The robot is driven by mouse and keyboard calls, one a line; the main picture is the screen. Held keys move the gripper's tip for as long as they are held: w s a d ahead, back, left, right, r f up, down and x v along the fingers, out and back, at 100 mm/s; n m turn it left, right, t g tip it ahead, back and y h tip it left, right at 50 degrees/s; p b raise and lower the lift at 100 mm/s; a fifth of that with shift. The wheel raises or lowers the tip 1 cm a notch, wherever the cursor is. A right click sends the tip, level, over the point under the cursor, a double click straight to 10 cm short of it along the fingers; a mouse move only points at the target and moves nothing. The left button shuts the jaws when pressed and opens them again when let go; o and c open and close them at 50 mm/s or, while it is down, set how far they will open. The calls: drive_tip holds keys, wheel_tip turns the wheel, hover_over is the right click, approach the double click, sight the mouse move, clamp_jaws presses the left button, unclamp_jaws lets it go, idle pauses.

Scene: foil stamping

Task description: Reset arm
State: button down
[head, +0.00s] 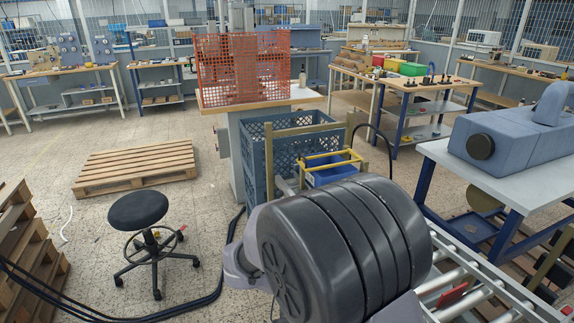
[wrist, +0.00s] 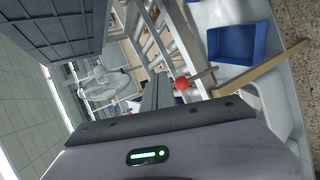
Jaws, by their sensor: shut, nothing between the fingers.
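My gripper (wrist: 157,90) shows in the wrist view, where its grey fingers rise from the dark wrist housing with a green light. The fingers are together, with nothing held between them. In the head view my thick dark arm link fills the lower middle, and my gripper cannot be made out there. The wrist view is strongly tilted.
A blue crate (head: 255,165) and a yellow frame (head: 335,158) stand just beyond my arm. Rollers (head: 470,272) and a blue machine (head: 515,135) are at right. A stool (head: 138,212) and pallet (head: 135,165) are at left. The wrist view shows a blue bin (wrist: 238,43) and red ball (wrist: 182,83).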

drive_tip(key=s+a+r+m+t+y, duration=0.3)
drive_tip(key=s+r+t+y, duration=0.4)
drive_tip(key=s+r+y, duration=0.3)
drive_tip(key=shift+s+a+r+m+y, duration=0.15)
drive_tip(key=shift+s+a+m+y, duration=0.5)
drive_tip(key=shift+y, duration=1.45)
drive_tip(key=shift+s+a+n, duration=0.15)
drive_tip(key=shift+s+n, duration=0.1)
drive_tip(key=shift+s, duration=0.05)
